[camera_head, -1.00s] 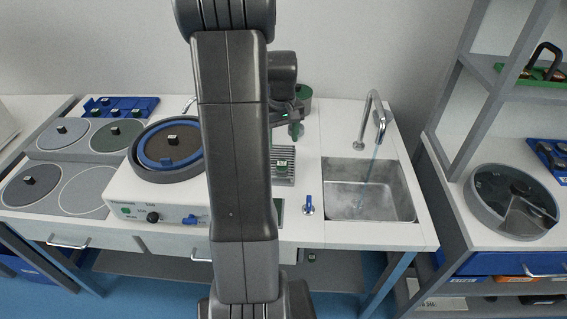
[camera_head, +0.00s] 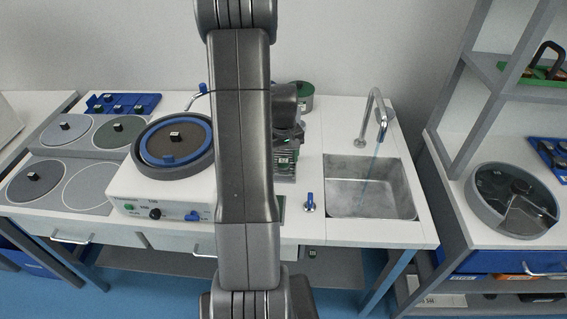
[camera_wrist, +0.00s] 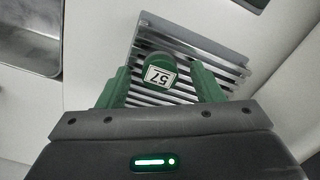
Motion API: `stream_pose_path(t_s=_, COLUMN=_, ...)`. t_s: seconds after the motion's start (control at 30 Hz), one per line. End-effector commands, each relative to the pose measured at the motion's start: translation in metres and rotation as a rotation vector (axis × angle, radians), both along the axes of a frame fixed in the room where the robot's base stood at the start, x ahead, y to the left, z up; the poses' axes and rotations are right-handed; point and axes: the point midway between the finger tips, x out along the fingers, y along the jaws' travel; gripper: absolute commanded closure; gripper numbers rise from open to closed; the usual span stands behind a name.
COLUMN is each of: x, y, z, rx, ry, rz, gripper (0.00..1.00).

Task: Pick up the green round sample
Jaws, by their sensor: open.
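The green round sample (camera_wrist: 158,70) bears a white label reading 57 and sits on a slatted metal rack (camera_wrist: 190,55) in the wrist view. My gripper (camera_wrist: 160,84) is open, with one green finger on each side of the sample. Whether the fingers touch it I cannot tell. In the head view the sample (camera_head: 283,160) shows small on the rack, partly hidden by my arm and gripper.
A steel sink (camera_head: 368,188) with a running tap (camera_head: 376,115) lies to the right of the rack. A polishing machine (camera_head: 160,200) with a round wheel stands to the left. A blue tray (camera_head: 122,104) holds several samples.

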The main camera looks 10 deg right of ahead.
Motion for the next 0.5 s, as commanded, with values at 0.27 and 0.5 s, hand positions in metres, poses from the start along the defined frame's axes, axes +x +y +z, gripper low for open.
stream_pose_path(t_s=0.27, x=0.0002, y=-0.0001, z=0.0003, rx=0.0, ry=0.0, rz=0.0, gripper=0.91)
stream_pose_path(t_s=0.5, x=0.0003, y=-0.0001, z=0.0007, rx=0.0, ry=-0.001, rz=0.0, gripper=1.0)
